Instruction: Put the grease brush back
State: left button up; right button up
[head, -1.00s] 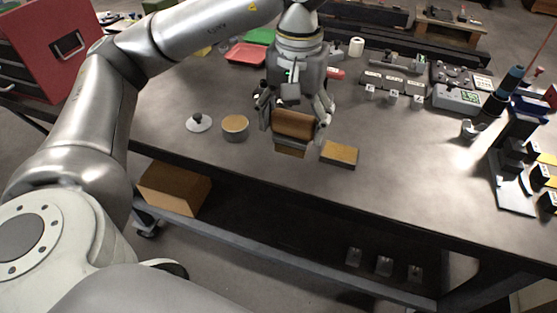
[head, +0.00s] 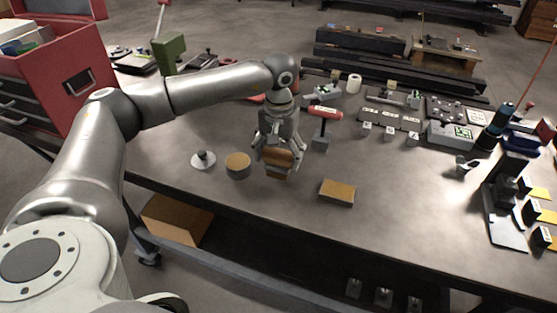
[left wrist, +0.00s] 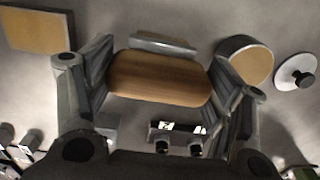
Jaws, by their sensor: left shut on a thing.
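My left gripper (head: 279,155) is over the worktable, fingers pointing down. It is shut on a brown wooden piece, which I take to be the grease brush (head: 277,158). In the left wrist view its rounded wooden body (left wrist: 160,80) lies crosswise between the two fingers (left wrist: 158,92). Its underside is mostly hidden; I cannot tell whether it touches the table. A round tan-topped piece (head: 238,165) stands just left of the gripper. A flat tan-topped block (head: 337,192) lies to its right, apart from it. My right gripper is out of view.
A white disc with a dark knob (head: 203,160) lies further left. A red-handled tool (head: 325,112) stands behind the gripper. Fixtures and a grey control box (head: 450,134) line the back right; a dark stand (head: 505,205) is at the right. The table's front middle is clear.

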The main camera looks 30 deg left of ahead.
aim_at(278, 164)
pick_arm(q)
notch_tip(278, 164, down, 2)
jog(key=shift+f+p, duration=0.15)
jog(key=shift+p, duration=0.55)
jog(key=shift+f, duration=0.3)
jog(key=shift+f, duration=0.1)
jog(key=shift+f, duration=0.15)
jog(key=o, duration=1)
